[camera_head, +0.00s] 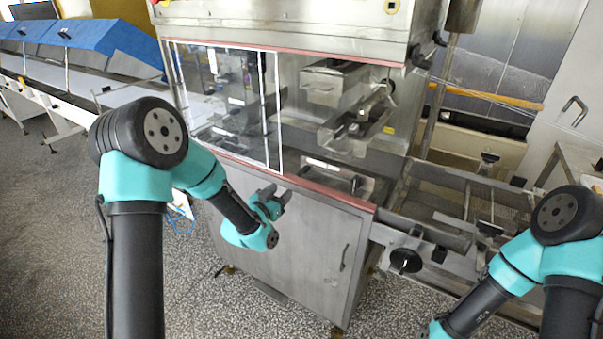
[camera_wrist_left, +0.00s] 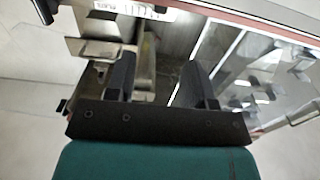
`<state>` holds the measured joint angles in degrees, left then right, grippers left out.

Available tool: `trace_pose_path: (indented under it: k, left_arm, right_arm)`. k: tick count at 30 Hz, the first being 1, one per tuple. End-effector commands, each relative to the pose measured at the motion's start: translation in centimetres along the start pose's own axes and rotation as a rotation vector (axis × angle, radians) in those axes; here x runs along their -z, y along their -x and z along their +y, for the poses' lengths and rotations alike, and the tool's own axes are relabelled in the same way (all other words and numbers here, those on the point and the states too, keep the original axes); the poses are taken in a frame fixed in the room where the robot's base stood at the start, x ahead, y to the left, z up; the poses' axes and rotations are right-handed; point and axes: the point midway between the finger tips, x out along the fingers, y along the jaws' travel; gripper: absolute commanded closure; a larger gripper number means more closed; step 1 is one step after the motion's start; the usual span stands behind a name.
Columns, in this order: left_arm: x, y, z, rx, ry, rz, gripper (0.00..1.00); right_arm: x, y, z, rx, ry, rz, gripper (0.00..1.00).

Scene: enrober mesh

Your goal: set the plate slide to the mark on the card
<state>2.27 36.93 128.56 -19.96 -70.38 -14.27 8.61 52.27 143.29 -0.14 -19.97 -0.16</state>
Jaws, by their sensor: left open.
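My left gripper (camera_head: 277,198) is open and empty in front of the steel machine, just below its red-edged sill. Its two dark fingers (camera_wrist_left: 160,80) stand apart in the left wrist view, with nothing between them. A white card with printed marks (camera_wrist_left: 125,9) shows at the top of that view, beyond the fingers. In the head view a small white strip (camera_head: 322,165), perhaps the same card, lies inside the opening, up and right of the gripper. Metal parts (camera_wrist_left: 88,47) sit near the card; I cannot tell which is the plate slide. My right gripper is out of view.
A clear sliding window (camera_head: 228,105) with a white frame covers the left half of the machine opening. The red sill (camera_head: 300,184) runs along its lower edge. A black handwheel (camera_head: 406,261) sticks out at the right. Speckled floor (camera_head: 60,240) is clear at the left.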

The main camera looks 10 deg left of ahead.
Motion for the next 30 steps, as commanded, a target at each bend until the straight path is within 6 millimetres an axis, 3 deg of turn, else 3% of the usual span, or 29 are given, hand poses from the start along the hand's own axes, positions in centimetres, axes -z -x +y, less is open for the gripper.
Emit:
trace_pose_path:
  k: [18, 24, 30]
  left_arm:
    - [0.0, -10.5, 0.1, 0.0, 0.0, 0.001, 0.51]
    - [0.0, -12.6, 0.0, 0.0, 0.0, 0.0, 0.51]
    - [0.0, -13.2, 0.0, 0.0, 0.0, 0.0, 0.51]
  right_arm:
    - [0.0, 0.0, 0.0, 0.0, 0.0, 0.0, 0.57]
    - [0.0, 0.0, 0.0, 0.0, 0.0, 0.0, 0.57]
    - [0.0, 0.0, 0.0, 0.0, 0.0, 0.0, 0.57]
